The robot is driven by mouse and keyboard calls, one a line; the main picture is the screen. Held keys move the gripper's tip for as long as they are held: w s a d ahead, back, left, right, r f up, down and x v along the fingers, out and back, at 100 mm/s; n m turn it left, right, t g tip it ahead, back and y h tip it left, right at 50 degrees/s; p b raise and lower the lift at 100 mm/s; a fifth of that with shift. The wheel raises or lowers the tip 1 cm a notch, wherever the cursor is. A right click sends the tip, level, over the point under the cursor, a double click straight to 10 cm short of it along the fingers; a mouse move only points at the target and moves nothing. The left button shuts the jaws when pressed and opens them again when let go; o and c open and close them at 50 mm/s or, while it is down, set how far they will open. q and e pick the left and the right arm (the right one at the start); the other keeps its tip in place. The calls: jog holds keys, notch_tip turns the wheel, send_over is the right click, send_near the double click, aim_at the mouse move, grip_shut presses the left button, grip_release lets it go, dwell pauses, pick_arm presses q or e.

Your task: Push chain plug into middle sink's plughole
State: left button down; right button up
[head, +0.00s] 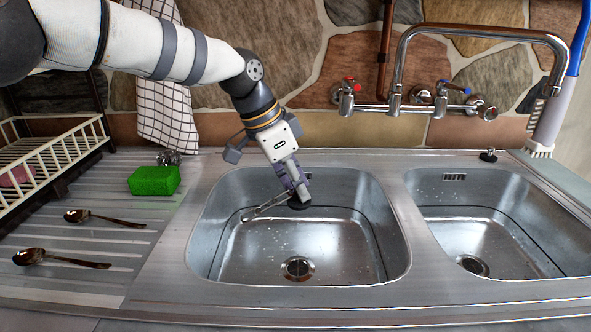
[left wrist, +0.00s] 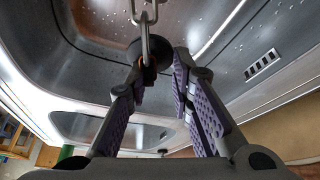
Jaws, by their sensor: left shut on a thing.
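The exact grip point is partly hidden by the fingers. The middle sink's plughole (head: 298,268) is uncovered, nearer the front and apart from the plug. My right gripper is not in view.
A right sink (head: 415,205) has its own plughole (head: 472,265); another black plug (head: 488,155) sits on the ledge behind it. The tap (head: 400,70) stands behind the sinks. A green sponge (head: 153,180) and two spoons (head: 85,216) lie on the left drainer.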

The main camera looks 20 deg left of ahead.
pick_arm(q)
notch_tip(320, 180, down, 16)
jog(key=b, duration=0.3)
jog(key=shift+f, duration=0.45)
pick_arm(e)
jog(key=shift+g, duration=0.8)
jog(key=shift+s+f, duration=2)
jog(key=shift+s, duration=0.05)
pick_arm(q)
jog(key=shift+f, duration=0.35)
jog(key=c, duration=1.3)
grip_release()
jog(key=shift+c, duration=0.2)
jog(key=v, duration=1.2)
